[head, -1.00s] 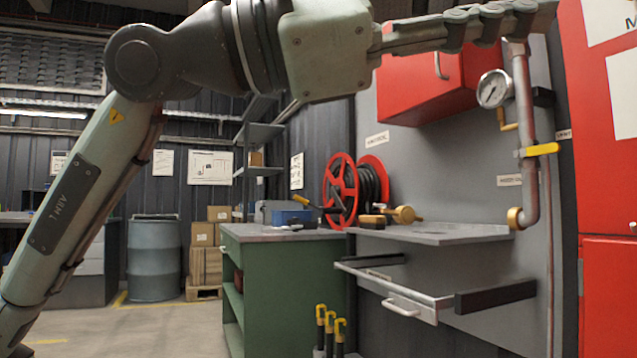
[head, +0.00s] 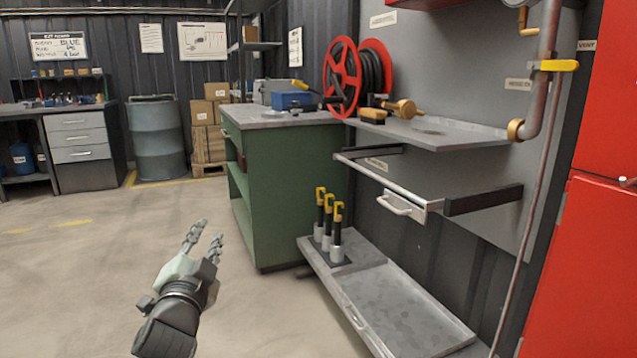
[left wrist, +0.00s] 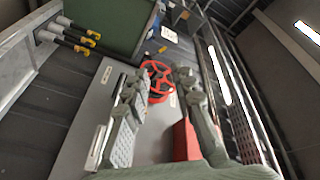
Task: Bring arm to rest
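My left gripper (head: 207,232) is low in the head view, left of the green workbench (head: 285,190), over the open concrete floor. Its fingers are spread and hold nothing. In the left wrist view the two grey fingers (left wrist: 159,78) stand apart, with the red hose reel far behind the gap between them. My left arm shows only as the dark wrist behind the gripper; the rest of it is out of the picture. My right gripper shows in neither view.
The green workbench stands to the right of the gripper. A low steel shelf (head: 418,305) with several yellow-topped tools (head: 328,222) and a wall panel with a red hose reel (head: 342,78) lie further right. A grey drum (head: 157,140) stands at the back. The floor on the left is clear.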

